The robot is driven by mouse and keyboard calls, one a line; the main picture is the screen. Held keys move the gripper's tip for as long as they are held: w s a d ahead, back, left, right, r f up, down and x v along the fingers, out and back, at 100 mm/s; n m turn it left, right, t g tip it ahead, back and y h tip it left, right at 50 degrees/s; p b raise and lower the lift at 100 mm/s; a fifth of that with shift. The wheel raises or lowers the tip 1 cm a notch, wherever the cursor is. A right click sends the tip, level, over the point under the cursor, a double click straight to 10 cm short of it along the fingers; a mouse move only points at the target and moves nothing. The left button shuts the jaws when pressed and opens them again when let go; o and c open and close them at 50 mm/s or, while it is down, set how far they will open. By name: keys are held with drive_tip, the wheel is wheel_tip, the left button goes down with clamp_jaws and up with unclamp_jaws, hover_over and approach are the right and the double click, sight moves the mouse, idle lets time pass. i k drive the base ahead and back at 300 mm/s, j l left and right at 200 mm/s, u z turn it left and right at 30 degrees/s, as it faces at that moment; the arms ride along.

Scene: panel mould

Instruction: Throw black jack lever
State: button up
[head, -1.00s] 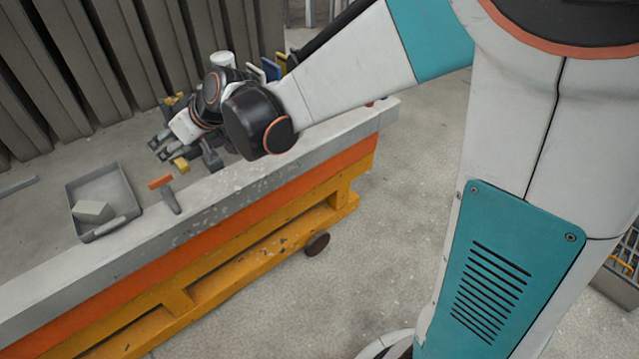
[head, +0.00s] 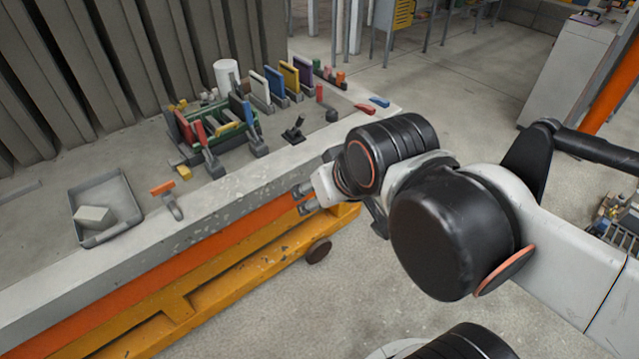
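A small black lever (head: 294,130) stands on a dark base near the front edge of the bench top, tilted to one side. Another dark upright piece (head: 236,86) rises behind the green frame; I cannot tell whether it is a lever. A red lever (head: 203,145) and a blue lever (head: 252,130) stand on grey bases to the left of the small black lever. My gripper (head: 302,198) is at the bench's front edge, nearer the camera than the small black lever and apart from it. Its two fingers look spread, with nothing between them.
A green frame (head: 222,138) with coloured bars sits mid-bench. Coloured upright plates (head: 272,82) and a white cylinder (head: 227,73) stand behind. A grey tray (head: 121,189) with a pale block and an orange-handled tool (head: 168,197) are left.

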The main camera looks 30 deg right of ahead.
sight(302, 117)
drive_tip(key=i+j+z, duration=0.4)
drive_tip(key=z, duration=0.15)
drive_tip(key=i+j+u, duration=0.15)
drive_tip(key=i+u, duration=0.2)
drive_tip(key=i, duration=0.3)
